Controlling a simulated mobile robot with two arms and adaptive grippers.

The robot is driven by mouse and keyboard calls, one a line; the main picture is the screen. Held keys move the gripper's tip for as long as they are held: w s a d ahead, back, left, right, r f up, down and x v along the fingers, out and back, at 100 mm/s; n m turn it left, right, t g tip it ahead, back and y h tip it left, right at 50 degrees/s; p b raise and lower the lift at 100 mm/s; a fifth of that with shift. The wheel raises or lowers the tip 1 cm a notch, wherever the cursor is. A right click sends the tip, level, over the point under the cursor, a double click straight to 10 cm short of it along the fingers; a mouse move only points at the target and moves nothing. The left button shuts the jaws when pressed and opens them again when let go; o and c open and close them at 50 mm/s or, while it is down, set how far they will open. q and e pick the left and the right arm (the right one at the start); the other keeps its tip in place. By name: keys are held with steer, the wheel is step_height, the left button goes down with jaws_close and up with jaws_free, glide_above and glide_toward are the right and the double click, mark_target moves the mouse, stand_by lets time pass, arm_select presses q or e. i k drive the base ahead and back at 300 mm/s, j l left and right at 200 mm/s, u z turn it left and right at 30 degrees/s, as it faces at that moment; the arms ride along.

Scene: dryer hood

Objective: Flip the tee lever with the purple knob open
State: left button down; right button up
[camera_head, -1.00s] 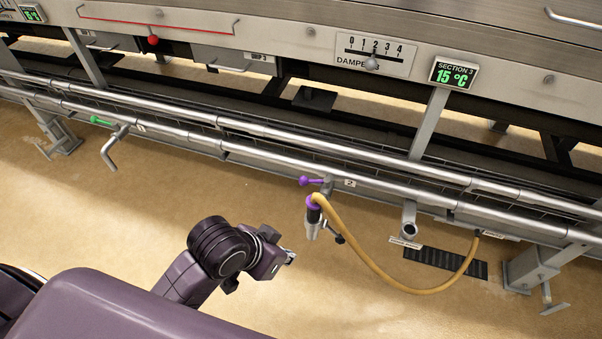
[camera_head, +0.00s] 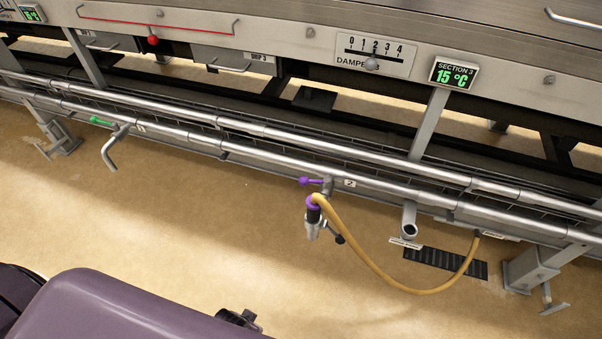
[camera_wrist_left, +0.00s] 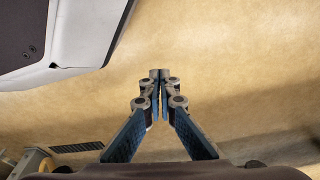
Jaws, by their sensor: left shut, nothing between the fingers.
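The tee lever with the purple knob (camera_head: 305,181) sits on a tee of the lower rail pipe, beside the tag marked 2, and points left. Below it hangs a valve outlet with a purple collar (camera_head: 313,202) and a tan hose (camera_head: 372,268). In the left wrist view my left gripper (camera_wrist_left: 160,74) is shut and empty over bare floor. My right gripper is not in view.
A green-handled lever (camera_head: 101,121) sits on the pipe further left. A support leg (camera_head: 532,268) stands at the far right. The floor in front of the lever is clear.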

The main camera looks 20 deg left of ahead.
mark_target(304, 181)
steer(key=z, duration=0.35)
steer(key=j+z, duration=0.85)
steer(key=k+j+z, duration=0.15)
steer(key=j+z, duration=0.25)
steer(key=k+j, duration=0.2)
steer(key=j, duration=0.25)
steer(key=k+j+z, duration=0.15)
steer(key=j, duration=0.25)
steer(key=k+j, duration=0.25)
steer(key=j, duration=0.2)
steer(key=z, duration=0.05)
